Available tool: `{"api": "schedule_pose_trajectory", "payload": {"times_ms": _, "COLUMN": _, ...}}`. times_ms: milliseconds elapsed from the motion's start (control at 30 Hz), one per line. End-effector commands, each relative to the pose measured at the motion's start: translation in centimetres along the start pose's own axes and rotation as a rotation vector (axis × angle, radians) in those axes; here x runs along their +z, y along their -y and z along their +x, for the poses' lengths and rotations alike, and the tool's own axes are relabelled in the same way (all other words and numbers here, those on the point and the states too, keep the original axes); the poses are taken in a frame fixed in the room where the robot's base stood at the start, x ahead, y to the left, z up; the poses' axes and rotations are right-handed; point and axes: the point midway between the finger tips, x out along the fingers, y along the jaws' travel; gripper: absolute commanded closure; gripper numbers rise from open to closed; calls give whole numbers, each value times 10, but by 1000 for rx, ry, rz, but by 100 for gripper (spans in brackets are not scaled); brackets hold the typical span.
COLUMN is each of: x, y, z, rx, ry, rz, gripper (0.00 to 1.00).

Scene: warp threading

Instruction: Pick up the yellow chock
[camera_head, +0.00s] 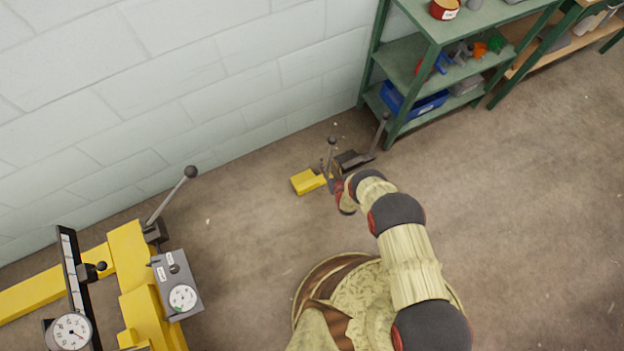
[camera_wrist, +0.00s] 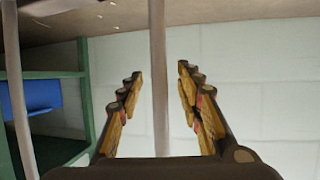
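The yellow chock (camera_head: 307,181) lies on the floor near the wall, just left of the end of my arm in the head view. A thin upright grey handle with a dark knob (camera_head: 332,140) stands at its right end and seems to belong to it. In the wrist view my gripper (camera_wrist: 158,73) is open, with its fingers apart. A vertical grey rod (camera_wrist: 158,110) passes between the fingers, with gaps on both sides. It looks like a handle. The chock's yellow body does not show in the wrist view. My gripper is mostly hidden in the head view.
A dark block with a slanted lever (camera_head: 352,162) sits close behind the chock. A green shelf (camera_head: 432,38) with a blue bin (camera_head: 412,103) stands beyond it. A yellow machine frame (camera_head: 130,258) stands at left. The floor at right is clear.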

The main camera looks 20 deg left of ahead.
Motion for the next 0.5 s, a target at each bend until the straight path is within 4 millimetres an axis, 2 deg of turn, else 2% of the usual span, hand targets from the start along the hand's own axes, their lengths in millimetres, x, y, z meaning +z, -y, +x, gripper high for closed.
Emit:
{"api": "schedule_pose_trajectory", "payload": {"times_ms": 167, "x": -2, "y": 0, "z": 0, "rx": 0, "ry": -1, "rz": 0, "gripper": 65}}
{"api": "schedule_pose_trajectory", "payload": {"times_ms": 500, "x": -1, "y": 0, "z": 0, "rx": 1, "ry": 0, "rz": 0, "gripper": 84}}
